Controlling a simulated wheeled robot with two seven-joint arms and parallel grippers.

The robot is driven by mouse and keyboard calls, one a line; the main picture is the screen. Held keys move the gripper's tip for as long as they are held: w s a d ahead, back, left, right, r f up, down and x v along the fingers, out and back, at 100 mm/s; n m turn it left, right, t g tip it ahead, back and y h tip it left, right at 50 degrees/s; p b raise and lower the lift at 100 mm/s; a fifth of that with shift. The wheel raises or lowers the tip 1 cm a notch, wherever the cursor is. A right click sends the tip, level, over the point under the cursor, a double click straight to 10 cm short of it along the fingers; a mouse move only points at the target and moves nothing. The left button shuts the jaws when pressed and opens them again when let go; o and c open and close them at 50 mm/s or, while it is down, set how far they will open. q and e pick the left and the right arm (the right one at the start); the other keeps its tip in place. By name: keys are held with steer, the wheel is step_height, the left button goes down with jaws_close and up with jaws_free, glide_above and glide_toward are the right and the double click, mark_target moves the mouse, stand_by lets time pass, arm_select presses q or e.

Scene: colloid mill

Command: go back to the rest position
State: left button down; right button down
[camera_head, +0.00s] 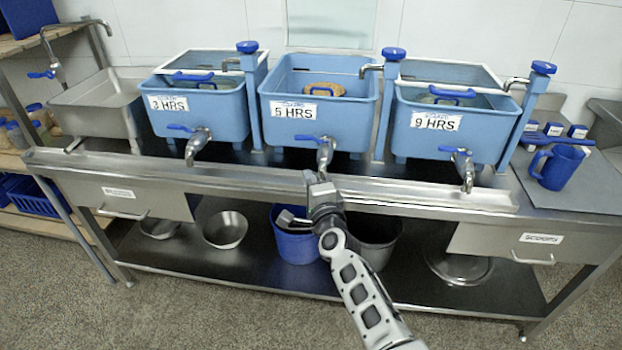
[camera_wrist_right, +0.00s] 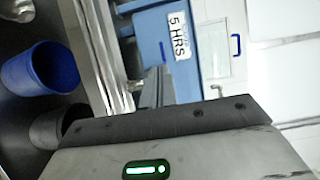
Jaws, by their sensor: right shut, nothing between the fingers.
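My right arm comes in from the bottom of the head view, and its gripper (camera_head: 313,180) is up at the front edge of the steel counter, in front of the middle blue tank (camera_head: 361,119) labelled 5 HRS. Its fingers are shut with nothing between them. In the right wrist view the shut fingers (camera_wrist_right: 157,88) point toward the same tank (camera_wrist_right: 148,32). I cannot tell whether the gripper touches the counter edge. My left gripper is in neither view.
Blue tanks labelled 3 HRS (camera_head: 224,118) and 9 HRS (camera_head: 480,138) flank the middle one. Metal taps (camera_head: 325,155) stick out over the counter trough (camera_head: 250,180). A blue mug (camera_head: 556,168) stands at right. A blue bucket (camera_head: 290,245) and grey bucket (camera_head: 378,250) stand on the lower shelf.

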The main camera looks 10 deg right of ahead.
steer(key=s+f+n+g, duration=0.2)
steer(key=s+f+n, duration=0.3)
steer(key=s, duration=0.6)
steer(key=s+d+f+n+g+y, duration=0.1)
steer(key=s+f+n+g, duration=0.2)
steer(key=s+f+n, duration=0.2)
steer(key=s+f+n+g, duration=0.3)
steer(key=s+n, duration=0.7)
steer(key=s, duration=0.7)
step_height(320, 180, down, 2)
steer(key=shift+s+d+f+y, duration=0.2)
steer(key=shift+s+f+y, duration=0.05)
steer(key=shift+y, duration=0.05)
steer(key=c, duration=2.1)
jaws_free()
steer(key=shift+c, duration=0.2)
